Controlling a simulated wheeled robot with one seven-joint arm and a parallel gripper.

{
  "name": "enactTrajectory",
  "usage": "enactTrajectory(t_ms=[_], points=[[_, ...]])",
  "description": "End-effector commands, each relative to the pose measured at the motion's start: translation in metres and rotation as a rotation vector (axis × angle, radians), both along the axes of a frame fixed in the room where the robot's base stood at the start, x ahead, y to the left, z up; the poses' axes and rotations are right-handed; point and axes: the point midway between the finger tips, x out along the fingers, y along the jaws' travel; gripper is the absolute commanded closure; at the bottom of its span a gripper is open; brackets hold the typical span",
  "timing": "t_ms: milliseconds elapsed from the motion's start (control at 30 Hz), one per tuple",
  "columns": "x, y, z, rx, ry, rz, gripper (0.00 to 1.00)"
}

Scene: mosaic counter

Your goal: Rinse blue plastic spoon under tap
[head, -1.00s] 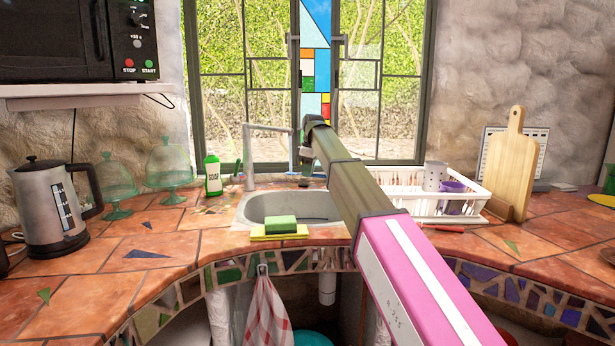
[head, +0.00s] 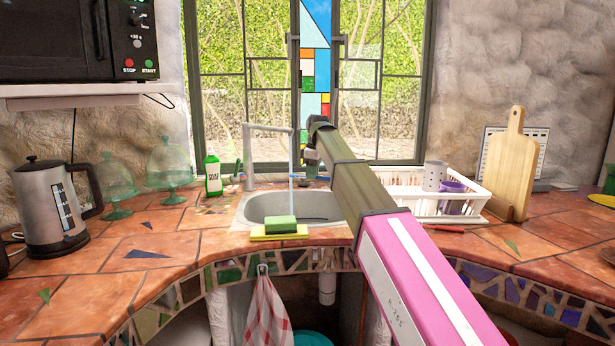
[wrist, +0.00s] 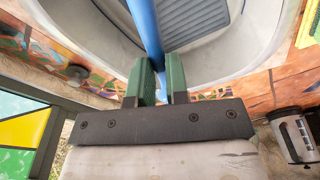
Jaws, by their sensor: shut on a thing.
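The blue plastic spoon (wrist: 148,30) is between the green finger pads of my gripper (wrist: 160,75) in the wrist view. Its handle runs up out of the picture, over the sink, so its far end is hidden. In the head view my arm hides the spoon and most of the gripper, which is just right of the tap. The tap (head: 249,160) stands behind the sink (head: 255,210). A thin pale stream of water (head: 291,180) falls from its spout into the basin, with no spoon visible in it.
A green and yellow sponge (head: 280,225) lies at the sink's front edge. A soap bottle (head: 213,176) stands left of the tap. A white dish rack (head: 430,205) with cups is to the right. A kettle (head: 52,210) and glass domes are on the left.

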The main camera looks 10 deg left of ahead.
Motion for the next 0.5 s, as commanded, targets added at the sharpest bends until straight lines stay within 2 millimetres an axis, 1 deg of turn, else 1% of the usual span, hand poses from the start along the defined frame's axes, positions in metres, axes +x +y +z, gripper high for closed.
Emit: enactTrajectory(t_ms=[233,500], points=[[-0.002,-0.001,0.001,0.000,0.000,0.000,1.00],[-0.015,-0.011,0.013,0.001,-0.001,0.000,1.00]])
